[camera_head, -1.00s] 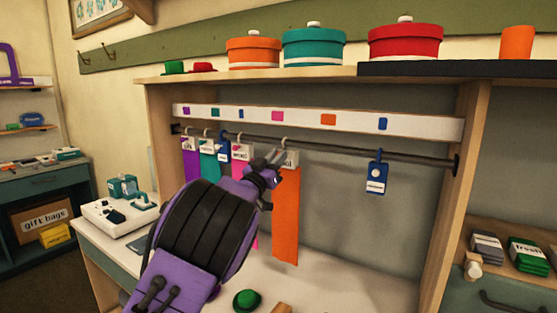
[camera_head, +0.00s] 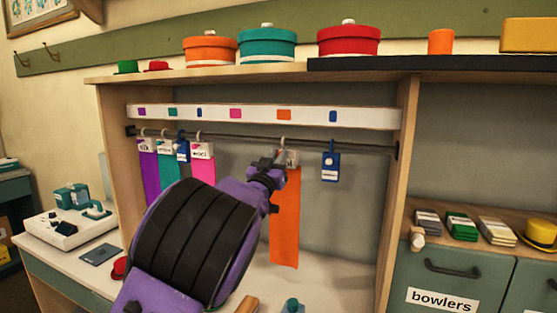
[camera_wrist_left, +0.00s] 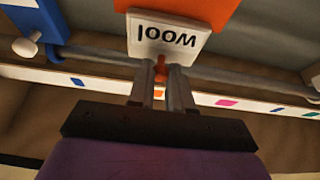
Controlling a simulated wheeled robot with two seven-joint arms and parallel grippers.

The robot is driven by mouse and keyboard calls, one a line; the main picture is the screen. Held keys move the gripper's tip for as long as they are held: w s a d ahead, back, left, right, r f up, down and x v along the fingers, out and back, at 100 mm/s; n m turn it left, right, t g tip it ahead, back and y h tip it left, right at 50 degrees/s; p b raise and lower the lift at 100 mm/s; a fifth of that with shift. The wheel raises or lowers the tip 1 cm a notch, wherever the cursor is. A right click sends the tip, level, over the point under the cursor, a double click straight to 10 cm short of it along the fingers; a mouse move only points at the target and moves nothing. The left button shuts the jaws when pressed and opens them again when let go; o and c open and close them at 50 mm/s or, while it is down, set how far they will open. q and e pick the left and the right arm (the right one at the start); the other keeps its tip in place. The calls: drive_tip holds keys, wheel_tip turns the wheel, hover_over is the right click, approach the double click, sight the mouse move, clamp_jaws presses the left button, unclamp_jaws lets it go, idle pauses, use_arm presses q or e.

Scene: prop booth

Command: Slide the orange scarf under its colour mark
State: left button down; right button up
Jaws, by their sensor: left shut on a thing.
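The orange scarf (camera_head: 285,222) hangs from a hook on the dark rail (camera_head: 232,141) in the head view, with a white tag at its top. The orange mark (camera_head: 284,115) is on the white strip above the rail. The scarf appears nearly straight below it. My left gripper (camera_head: 281,160) is shut at the scarf's hanger and partly covers the tag. In the left wrist view, its two fingers (camera_wrist_left: 161,80) close around the hanger stem by the tag (camera_wrist_left: 166,36) reading "wool". The scarf (camera_wrist_left: 180,10) shows only at the top edge there. My right gripper is not in view.
The rail between the pink and orange scarves is largely clear.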

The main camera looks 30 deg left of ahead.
use_arm(q)
drive_tip(key=c, duration=1.1)
unclamp_jaws()
drive_tip(key=shift+o, duration=0.2)
drive_tip(key=b+v, duration=0.4)
drive_tip(key=v, duration=0.6)
drive_tip(key=shift+s+b, duration=0.25)
drive_tip(key=shift+b, duration=0.05)
drive_tip(key=shift+f, duration=0.15)
